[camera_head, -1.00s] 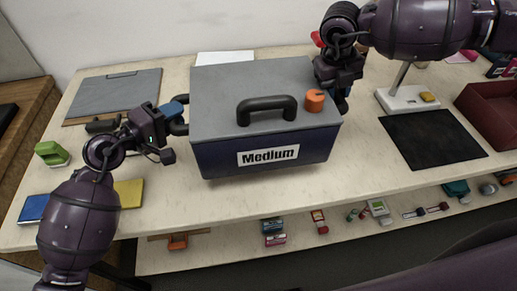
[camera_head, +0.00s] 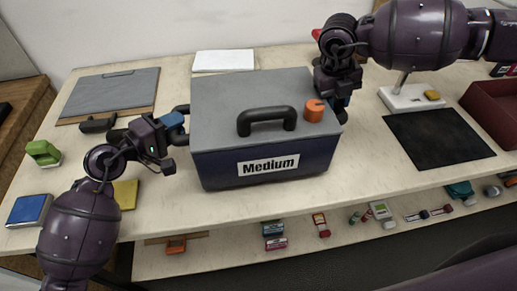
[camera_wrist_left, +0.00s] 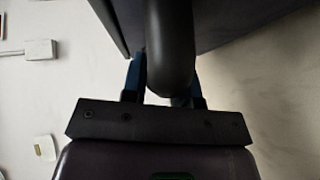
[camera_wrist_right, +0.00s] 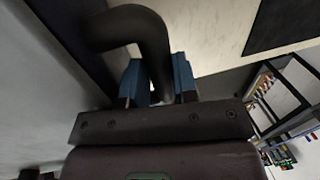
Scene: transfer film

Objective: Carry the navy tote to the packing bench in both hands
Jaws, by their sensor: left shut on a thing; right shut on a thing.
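The navy tote (camera_head: 265,167) has a grey lid, a black top handle (camera_head: 267,121), an orange knob (camera_head: 314,110) and a white "Medium" label. It appears upright over the middle of the pale bench (camera_head: 190,215); I cannot tell whether its base touches. My left gripper (camera_head: 177,127) is shut on the tote's left side handle; in the left wrist view this dark bar (camera_wrist_left: 170,45) lies between the blue fingers. My right gripper (camera_head: 343,100) is shut on the right side handle, whose bent bar shows in the right wrist view (camera_wrist_right: 145,35). The right handle is mostly hidden in the head view.
A grey clipboard (camera_head: 110,92), a green object (camera_head: 43,153) and blue (camera_head: 30,210) and yellow (camera_head: 126,194) blocks lie left. White paper (camera_head: 223,61) lies behind. A black mat (camera_head: 438,137), white stand (camera_head: 411,98) and dark red bin (camera_head: 497,112) are right. Small goods fill a lower shelf.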

